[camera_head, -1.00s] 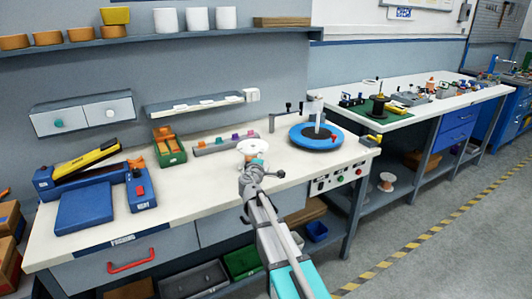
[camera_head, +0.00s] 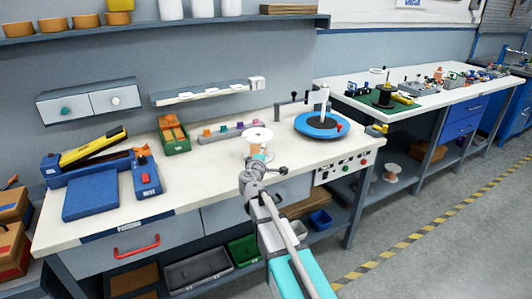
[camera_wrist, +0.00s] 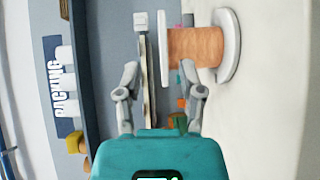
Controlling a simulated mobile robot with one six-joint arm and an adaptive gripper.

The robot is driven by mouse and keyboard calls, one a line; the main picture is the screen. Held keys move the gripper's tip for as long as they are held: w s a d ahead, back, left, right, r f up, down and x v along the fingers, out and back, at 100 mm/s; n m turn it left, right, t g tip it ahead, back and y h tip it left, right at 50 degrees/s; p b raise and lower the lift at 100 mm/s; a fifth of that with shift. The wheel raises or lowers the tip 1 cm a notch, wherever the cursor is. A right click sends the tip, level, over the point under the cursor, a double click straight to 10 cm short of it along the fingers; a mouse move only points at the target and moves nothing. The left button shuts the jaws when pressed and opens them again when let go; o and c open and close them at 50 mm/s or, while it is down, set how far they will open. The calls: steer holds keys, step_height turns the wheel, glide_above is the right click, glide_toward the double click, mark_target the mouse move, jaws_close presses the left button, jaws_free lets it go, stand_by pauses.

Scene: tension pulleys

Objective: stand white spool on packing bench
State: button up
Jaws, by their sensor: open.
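A white spool (camera_head: 257,142) with white flanges and copper-coloured winding stands upright on the packing bench (camera_head: 215,178), near its front middle. In the wrist view, which is turned sideways, the spool (camera_wrist: 196,46) shows at upper right, its lower flange towards the pale bench top (camera_wrist: 265,100). My gripper (camera_head: 257,176) is just in front of the spool in the head view. In the wrist view its two fingers (camera_wrist: 160,80) are apart with nothing held between them. The spool lies beyond and right of the fingers there. Contact with it is not visible.
A blue turntable (camera_head: 319,125) with a post stands right of the spool. A green tray (camera_head: 174,136) and a blue-yellow device (camera_head: 95,170) are at left. Another spool (camera_head: 391,172) sits under the second bench. Bare bench top lies left of the spool.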

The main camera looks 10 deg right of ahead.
steer(key=shift+s, duration=0.1)
steer(key=s+d+f+m+g+h, duration=0.1)
steer(key=s+d+f+m+g, duration=0.9)
steer(key=s, duration=0.3)
steer(key=s+a+f+m+g+y, duration=0.1)
steer(key=s+a+f+g+y, duration=0.2)
steer(key=s, duration=0.6)
steer(key=s+a+f+m+g+y, duration=0.2)
steer(key=s+a+f+g+y, duration=0.1)
steer(key=s, duration=0.6)
step_height(320, 180, down, 2)
steer(key=shift+a+f+g+y, duration=0.15)
steer(key=shift+a+g+y, duration=0.15)
steer(key=shift+a+y, duration=0.45)
steer(key=shift+w, duration=0.1)
